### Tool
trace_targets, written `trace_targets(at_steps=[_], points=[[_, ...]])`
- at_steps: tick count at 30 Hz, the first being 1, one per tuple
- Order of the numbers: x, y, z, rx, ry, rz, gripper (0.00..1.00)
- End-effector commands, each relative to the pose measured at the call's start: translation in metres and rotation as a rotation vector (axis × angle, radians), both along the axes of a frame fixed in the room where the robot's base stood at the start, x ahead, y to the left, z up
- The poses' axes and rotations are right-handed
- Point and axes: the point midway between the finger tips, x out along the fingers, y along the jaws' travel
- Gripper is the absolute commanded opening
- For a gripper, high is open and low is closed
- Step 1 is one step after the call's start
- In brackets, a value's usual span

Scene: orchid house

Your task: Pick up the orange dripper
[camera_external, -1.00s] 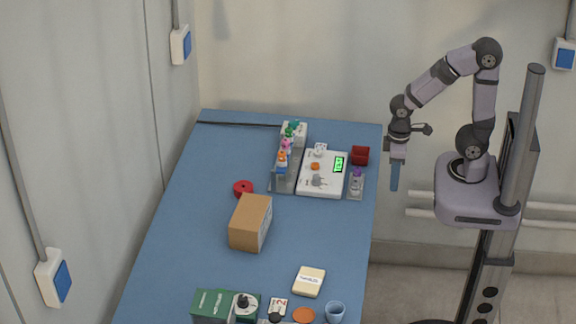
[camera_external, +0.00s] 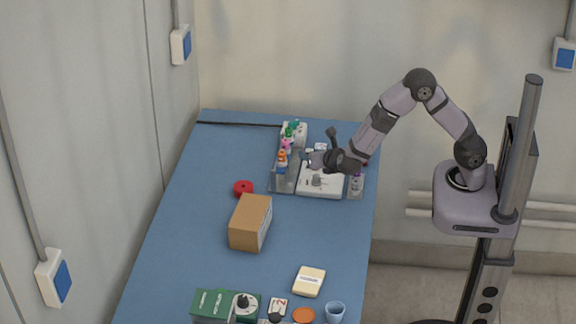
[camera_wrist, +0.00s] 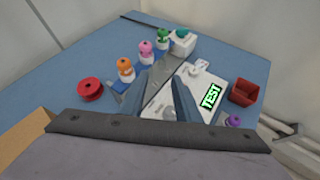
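The orange dripper (camera_external: 282,160) is a small white bottle with an orange top. It stands upright on the left rack, at the near end of a row with a pink dripper (camera_wrist: 146,50) and a green dripper (camera_wrist: 164,38). In the wrist view the orange dripper (camera_wrist: 125,69) is left of my fingers and apart from them. My gripper (camera_external: 314,159) is over the white device, right of the rack. In the wrist view my gripper (camera_wrist: 170,82) shows two separated fingers with nothing between them. My arm hides part of the device in the external view.
The white device (camera_wrist: 160,108) has a green "TEST" display. A purple dripper (camera_wrist: 233,121) and a red bin (camera_wrist: 243,93) are to its right. A red spool (camera_wrist: 90,89) lies left of the rack. A cardboard box (camera_external: 249,222) stands nearer.

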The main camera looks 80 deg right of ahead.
Motion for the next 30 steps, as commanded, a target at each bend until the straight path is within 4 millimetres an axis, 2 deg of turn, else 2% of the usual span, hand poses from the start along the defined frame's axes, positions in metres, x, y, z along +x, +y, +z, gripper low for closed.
trace_targets(at_steps=[1,4,10,30], points=[[0.013,0.008,-0.003,-0.045,0.011,0.063,0.3],[0.032,0.021,-0.002,-0.116,0.02,0.159,0.3],[0.048,0.033,0.0,-0.173,0.025,0.235,0.3],[0.068,0.011,-0.008,-0.172,0.026,0.233,0.3]])
